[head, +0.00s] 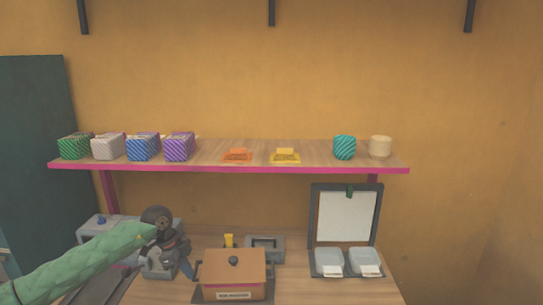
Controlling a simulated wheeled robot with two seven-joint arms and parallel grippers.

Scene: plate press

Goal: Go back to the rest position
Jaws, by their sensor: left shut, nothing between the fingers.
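My left gripper (182,257) is at the lower left, at the end of my green-sleeved arm that comes in from the left. It is shut and empty, over the counter (205,240) just left of a brown box-shaped machine (233,267) with a dark knob on top and a label on its front. The fingers are small and dark here. My right gripper is not in view.
A wooden shelf (210,156) with a pink edge holds several patterned boxes, an orange piece (237,156), a yellow piece (285,157), a teal container (344,147) and a cream one (380,146). A board (345,216) and two pale trays (329,261) stand at right.

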